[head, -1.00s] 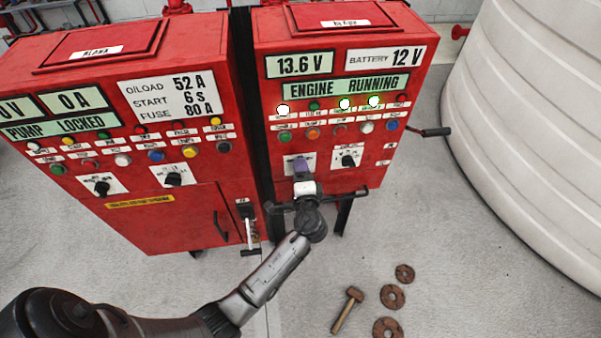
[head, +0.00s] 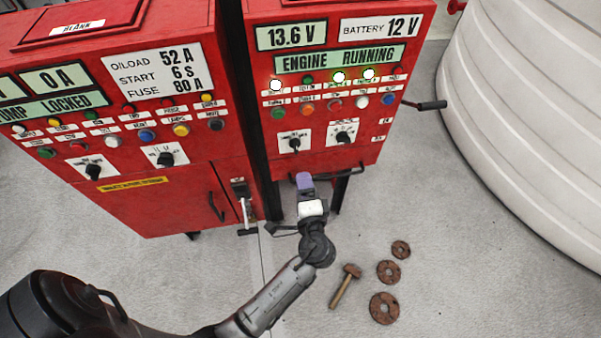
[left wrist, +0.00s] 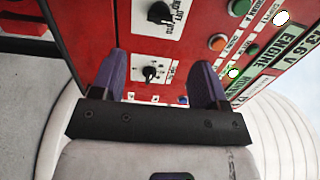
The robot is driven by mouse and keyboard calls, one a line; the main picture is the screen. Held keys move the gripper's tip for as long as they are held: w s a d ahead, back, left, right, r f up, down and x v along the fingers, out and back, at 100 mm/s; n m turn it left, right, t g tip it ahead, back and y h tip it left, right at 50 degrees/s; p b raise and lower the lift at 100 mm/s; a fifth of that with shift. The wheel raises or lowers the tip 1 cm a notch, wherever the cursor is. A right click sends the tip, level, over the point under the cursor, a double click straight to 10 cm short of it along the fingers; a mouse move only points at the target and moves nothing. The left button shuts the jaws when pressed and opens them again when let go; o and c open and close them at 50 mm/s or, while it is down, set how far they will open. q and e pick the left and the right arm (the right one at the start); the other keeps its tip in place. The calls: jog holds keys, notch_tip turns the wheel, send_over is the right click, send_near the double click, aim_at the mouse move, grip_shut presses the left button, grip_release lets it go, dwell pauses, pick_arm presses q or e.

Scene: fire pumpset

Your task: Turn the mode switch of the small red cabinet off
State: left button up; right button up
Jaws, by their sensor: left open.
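The small red cabinet (head: 338,68) stands at the centre right in the head view. Its lower panel carries two black rotary switches on white plates: a left switch (head: 294,142) and a right switch (head: 344,136). In the left wrist view, the left switch (left wrist: 160,13) is at the top, beside lettering with "OFF". The right switch (left wrist: 150,73) appears between my fingers, beyond them. I cannot read which is labelled mode. My left gripper (head: 304,180) is open and empty, with purple fingers, in front of and below the panel, apart from both switches. My right gripper is out of view.
A larger red cabinet (head: 150,105) stands to the left. A dark handle bar (head: 345,172) juts from the small cabinet's lower edge, and a crank (head: 428,105) from its right side. A white tank (head: 530,130) is at right.

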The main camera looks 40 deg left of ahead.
pick_arm(q)
jog(key=shift+v, duration=0.85)
